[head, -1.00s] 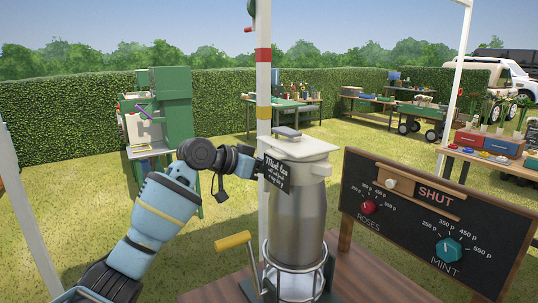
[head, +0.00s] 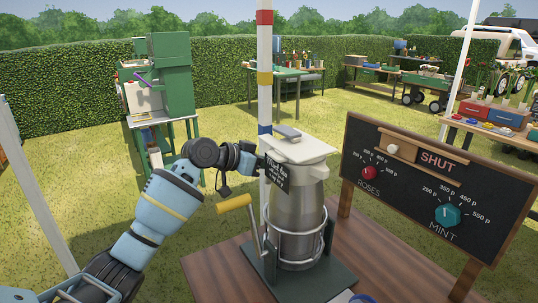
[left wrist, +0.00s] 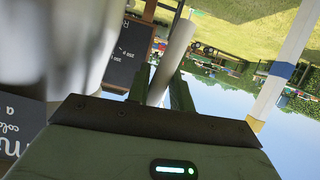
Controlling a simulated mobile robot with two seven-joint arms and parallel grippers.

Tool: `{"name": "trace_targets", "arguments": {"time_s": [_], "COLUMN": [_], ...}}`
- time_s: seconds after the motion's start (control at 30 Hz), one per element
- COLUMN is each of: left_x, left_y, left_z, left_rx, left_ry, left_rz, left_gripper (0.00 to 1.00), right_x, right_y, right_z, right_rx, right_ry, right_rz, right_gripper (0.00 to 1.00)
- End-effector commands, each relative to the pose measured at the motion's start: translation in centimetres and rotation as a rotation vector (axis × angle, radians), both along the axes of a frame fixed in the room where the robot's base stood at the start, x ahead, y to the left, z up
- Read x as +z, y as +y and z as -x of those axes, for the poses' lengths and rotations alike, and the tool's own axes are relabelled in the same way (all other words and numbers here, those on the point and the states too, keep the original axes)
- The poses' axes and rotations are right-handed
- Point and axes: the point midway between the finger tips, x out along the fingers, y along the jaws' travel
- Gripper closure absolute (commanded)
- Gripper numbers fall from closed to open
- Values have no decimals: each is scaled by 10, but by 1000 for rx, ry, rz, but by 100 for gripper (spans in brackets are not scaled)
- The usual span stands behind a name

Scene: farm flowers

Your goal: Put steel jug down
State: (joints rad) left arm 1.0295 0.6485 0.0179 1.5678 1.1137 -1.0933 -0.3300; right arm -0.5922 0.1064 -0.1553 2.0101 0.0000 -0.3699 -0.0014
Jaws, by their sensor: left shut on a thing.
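The steel jug (head: 300,205) is a tall metal can with a white lid and a dark "Mint tea" label. It stands upright inside the wire ring of a dark stand (head: 337,277) on a wooden table. Its bottom is low in the ring; I cannot tell whether it touches the base. My left gripper (left wrist: 160,85) is shut on a pale bar at the jug's side, apparently its handle. In the head view the label hides the fingertips. The jug's body (left wrist: 60,45) is blurred in the left wrist view. My right gripper is not in view.
A yellow-handled crank (head: 234,203) sticks out left of the stand. A white post (head: 264,90) rises close behind the jug. A blackboard with knobs (head: 410,205) stands close at right. Bare tabletop (head: 215,270) shows left of the stand.

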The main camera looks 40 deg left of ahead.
Motion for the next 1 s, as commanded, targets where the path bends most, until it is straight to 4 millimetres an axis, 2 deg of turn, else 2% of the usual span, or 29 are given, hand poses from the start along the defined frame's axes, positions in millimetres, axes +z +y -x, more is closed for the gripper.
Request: {"name": "trace_targets", "arguments": {"time_s": [0.47,0.5,0.63,1.0], "left_x": [-6,-12,-12,-10], "left_y": [1,1,0,3], "left_z": [0,0,0,3], "left_rx": [4,1,1,2], "left_ry": [-15,-2,-2,-2], "left_rz": [11,0,0,0], "left_gripper": [100,73,56,56], "right_x": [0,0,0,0], "right_y": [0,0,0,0], "right_z": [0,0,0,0], "right_rx": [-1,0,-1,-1], "right_ry": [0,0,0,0], "right_rz": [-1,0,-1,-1], "right_gripper": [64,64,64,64]}}
